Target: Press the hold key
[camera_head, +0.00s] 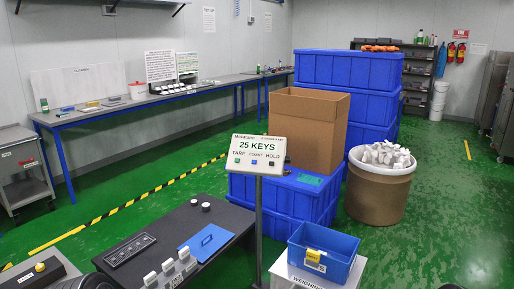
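A counting indicator (257,152) stands on a grey post in the middle of the head view, tilted back and facing me. Its display reads "25 KEYS". Below the reading are the labels TARE, COUNT and HOLD, each with a small square key. The hold key (271,163) is black and at the right of the row. The count key (254,162) is blue and the tare key (238,160) is green. Nothing covers the keys. Neither of my grippers can be made out in the view.
A white weighing stand (285,272) carries a blue bin (338,270) with a yellow labelled item. Behind the indicator are an open cardboard box (305,130), stacked blue crates (345,70) and a brown drum (378,195) heaped with white pieces. A dark bench (165,225) is at left. Green floor is clear at right.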

